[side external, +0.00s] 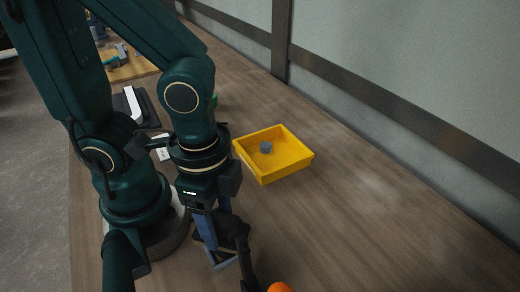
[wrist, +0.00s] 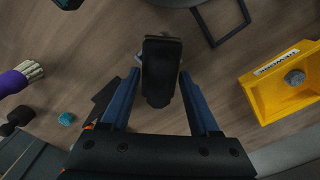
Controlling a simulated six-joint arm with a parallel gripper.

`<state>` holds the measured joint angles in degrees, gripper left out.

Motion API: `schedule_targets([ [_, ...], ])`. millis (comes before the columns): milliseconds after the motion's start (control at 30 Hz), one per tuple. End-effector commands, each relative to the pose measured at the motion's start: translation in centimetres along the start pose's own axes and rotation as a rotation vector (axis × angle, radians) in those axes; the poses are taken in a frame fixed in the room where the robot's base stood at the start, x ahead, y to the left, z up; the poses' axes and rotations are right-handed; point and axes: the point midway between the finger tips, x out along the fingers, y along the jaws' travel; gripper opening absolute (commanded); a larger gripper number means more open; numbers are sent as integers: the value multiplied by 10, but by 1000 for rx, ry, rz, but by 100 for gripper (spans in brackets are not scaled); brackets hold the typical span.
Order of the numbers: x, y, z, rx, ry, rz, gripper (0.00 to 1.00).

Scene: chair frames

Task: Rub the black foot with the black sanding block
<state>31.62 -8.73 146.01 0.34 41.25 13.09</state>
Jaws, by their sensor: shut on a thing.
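My gripper (wrist: 160,88) points down, with its two blue fingers on either side of a black block (wrist: 162,65), which I take to be the sanding block. In the side external view, my gripper (side external: 222,240) is low over the table, with a dark shape (side external: 235,230) at its fingers. A dark frame (wrist: 243,12) lies beyond the block in the wrist view, at the top. I cannot pick out the black foot for certain. The block covers what lies beneath it, so I cannot tell whether it touches anything.
A yellow tray (side external: 305,161) holds a grey piece (side external: 266,147). A purple-handled brush (wrist: 18,80) and a teal block (wrist: 66,118) lie at the left in the wrist view. An orange thing (side external: 280,287) shows at the bottom edge. The tabletop right of the tray is clear.

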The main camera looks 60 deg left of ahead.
Motion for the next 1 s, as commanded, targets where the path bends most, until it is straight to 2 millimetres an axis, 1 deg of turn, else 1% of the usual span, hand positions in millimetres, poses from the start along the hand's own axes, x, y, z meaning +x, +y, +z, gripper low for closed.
schedule_targets([
  [367,0,-1,-1,-1,0,0,10],
  [700,0,-13,-14,-3,0,0,10],
  [1000,0,-14,-15,0,1,0,10],
])
